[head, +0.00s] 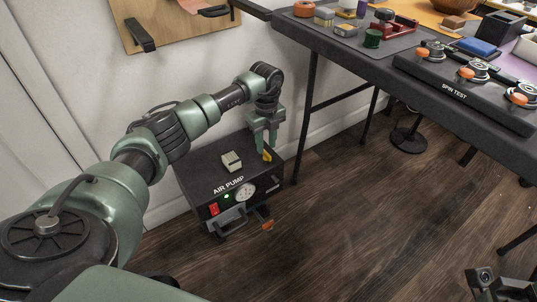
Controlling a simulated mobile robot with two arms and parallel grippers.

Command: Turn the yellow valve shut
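The yellow valve (267,156) is a small handle on the right part of the top of the black air pump box (196,184). My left gripper (265,147) points down at it, with its two green fingers apart and their tips right around or just above the yellow handle. I see a gap between the fingers; whether either one touches the handle is too small to tell. Part of my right gripper (497,287) shows at the bottom right corner, far from the pump; its fingers are cut off by the frame.
The pump front has a gauge (244,191), a red switch (213,209) and a green light. A pale block (231,161) sits on its top. A dark workbench (368,62) with several parts stands at right, its leg close to the pump.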

